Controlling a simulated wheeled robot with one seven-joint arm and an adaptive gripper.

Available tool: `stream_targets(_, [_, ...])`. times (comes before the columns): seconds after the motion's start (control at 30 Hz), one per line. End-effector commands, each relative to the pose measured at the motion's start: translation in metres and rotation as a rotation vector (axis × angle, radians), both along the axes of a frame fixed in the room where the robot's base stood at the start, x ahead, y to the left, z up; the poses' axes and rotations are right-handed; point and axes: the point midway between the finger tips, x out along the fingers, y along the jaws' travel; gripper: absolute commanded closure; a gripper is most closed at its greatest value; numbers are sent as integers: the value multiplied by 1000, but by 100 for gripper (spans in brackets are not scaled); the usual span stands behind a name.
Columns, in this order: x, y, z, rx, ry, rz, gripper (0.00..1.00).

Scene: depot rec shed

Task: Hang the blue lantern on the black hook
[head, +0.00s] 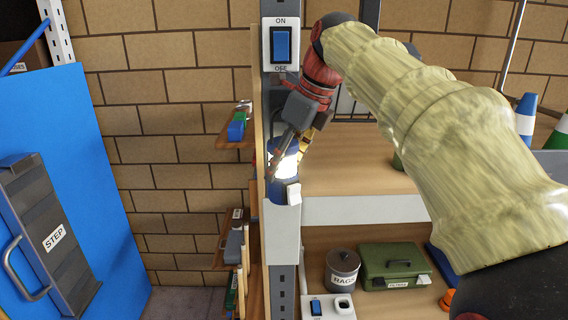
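The blue lantern (285,191), with a bright white glowing middle, is upright at the post in the centre of the head view. It appears just above a white panel on that post. My gripper (287,158) reaches down to the lantern from above, with one dark finger and one yellowish finger overlapping its upper part. I cannot tell whether the fingers grip it or only stand around it. The lantern's top and any handle are hidden by the gripper. I cannot make out the black hook.
A large blue-and-white switch (282,45) is on the post above. Wooden shelves on the right hold a dark rags pot (342,271) and a green case (394,267). Small shelves with items lie left of the post.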

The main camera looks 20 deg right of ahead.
Motion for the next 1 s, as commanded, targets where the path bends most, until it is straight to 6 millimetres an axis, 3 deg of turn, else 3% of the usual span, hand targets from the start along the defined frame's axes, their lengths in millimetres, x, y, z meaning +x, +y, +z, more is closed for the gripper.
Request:
stream_targets(0.33, [1, 1, 2, 1, -5, 0, 29])
stream_targets(0.73, [-2, -1, 7, 2, -5, -1, 29])
stream_targets(0.83, [-8, -7, 15, 2, -8, -2, 29])
stream_targets(1.0, [-36, -31, 13, 1, -3, -6, 29])
